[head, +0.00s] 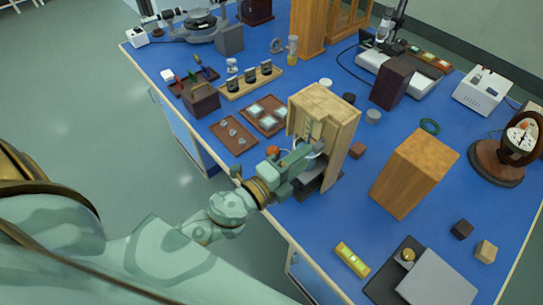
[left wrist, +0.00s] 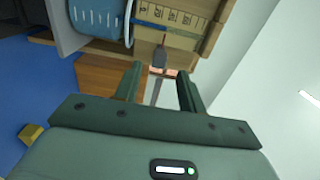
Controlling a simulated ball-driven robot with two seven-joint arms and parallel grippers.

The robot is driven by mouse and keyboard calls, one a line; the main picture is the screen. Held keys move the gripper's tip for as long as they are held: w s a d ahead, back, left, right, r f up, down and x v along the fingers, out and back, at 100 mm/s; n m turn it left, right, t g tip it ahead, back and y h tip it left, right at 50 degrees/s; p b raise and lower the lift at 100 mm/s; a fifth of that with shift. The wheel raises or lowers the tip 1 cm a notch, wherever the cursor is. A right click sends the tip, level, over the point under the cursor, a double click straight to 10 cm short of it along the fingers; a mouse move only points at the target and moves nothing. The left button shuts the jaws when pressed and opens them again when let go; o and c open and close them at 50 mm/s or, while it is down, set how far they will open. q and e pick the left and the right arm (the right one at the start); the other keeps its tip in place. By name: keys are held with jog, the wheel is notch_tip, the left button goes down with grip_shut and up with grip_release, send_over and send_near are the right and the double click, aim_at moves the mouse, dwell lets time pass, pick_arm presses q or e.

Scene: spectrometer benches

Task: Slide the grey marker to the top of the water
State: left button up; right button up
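The grey marker (left wrist: 159,58) shows in the left wrist view as a small dark grey piece in front of a wooden scale board (left wrist: 168,20) with printed marks. A blue vessel (left wrist: 97,18) with white lines stands beside the board; its water level cannot be made out. Both are inside an open-fronted wooden case (head: 325,105) in the head view. My left gripper (left wrist: 159,76) is open, its fingers apart on either side of the marker's line, with the marker at or just beyond the tips. Contact cannot be told. In the head view my left gripper (head: 318,148) reaches into the case and hides the marker.
A tall wooden block (head: 415,172) stands right of the case, and a small brown cube (head: 357,150) lies between them. Trays (head: 233,136) lie left of the case near the table edge. A yellow level (head: 352,258) lies in front. Blue table shows between them.

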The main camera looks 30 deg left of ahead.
pick_arm(q)
jog(key=b+v, duration=0.3)
jog(key=v, duration=0.7)
jog(key=shift+b, duration=0.4)
